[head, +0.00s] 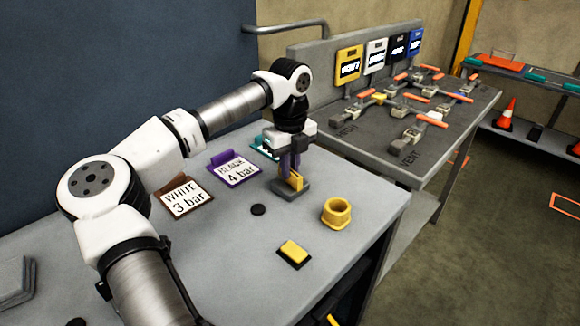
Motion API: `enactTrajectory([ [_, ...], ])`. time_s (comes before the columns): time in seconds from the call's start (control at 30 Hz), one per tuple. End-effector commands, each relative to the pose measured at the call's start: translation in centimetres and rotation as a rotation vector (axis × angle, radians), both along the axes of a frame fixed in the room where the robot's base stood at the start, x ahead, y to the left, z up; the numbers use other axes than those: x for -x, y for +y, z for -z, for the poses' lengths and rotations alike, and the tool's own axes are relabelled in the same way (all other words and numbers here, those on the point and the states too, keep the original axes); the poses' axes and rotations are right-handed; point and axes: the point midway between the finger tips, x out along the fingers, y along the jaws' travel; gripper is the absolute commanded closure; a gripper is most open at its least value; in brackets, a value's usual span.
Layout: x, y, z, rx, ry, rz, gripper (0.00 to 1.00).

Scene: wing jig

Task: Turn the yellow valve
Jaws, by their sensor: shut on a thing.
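My gripper (292,168) points down over the near table, its purple fingers shut on a small upright yellow block (296,182). The block stands on a grey base (291,189) on the table; the fingers hide part of it. On the bench beyond are several valves with orange handles (409,134). One fitting there has a yellow part (379,98). A yellow sign (348,64) stands at the left end of the panel behind them. I cannot tell for sure which valve is the yellow one.
An orange cone (505,115) stands on the right shelf.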

Motion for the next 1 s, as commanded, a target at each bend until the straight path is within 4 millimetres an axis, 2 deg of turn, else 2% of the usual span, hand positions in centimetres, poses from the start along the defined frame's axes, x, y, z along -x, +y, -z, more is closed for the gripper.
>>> enactTrajectory([
  [1.0,-0.07,0.02,-0.15,0.000,-0.003,0.949,1.00],
])
